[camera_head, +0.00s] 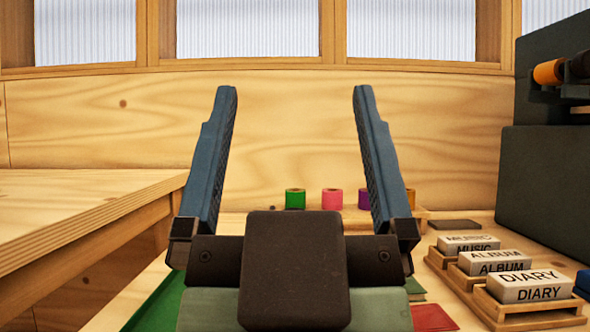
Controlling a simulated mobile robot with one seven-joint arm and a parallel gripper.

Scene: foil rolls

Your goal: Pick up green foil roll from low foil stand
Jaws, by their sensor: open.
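The green foil roll (295,199) stands upright at the left of a row of rolls, far ahead of me and low in the view. It shows between my gripper's fingers and apart from them. A low wooden stand (440,214) runs under the row, its left part hidden behind my gripper. My gripper (296,90) is open and empty in the foreground, its two blue fingers pointing up in the picture.
Pink (332,199) and purple (364,199) rolls stand right of the green one, with a yellowish roll (410,198) partly behind the right finger. Lettered blocks (530,288) sit in wooden trays at right. A wooden table (80,205) is at left, a dark cabinet (540,180) at right.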

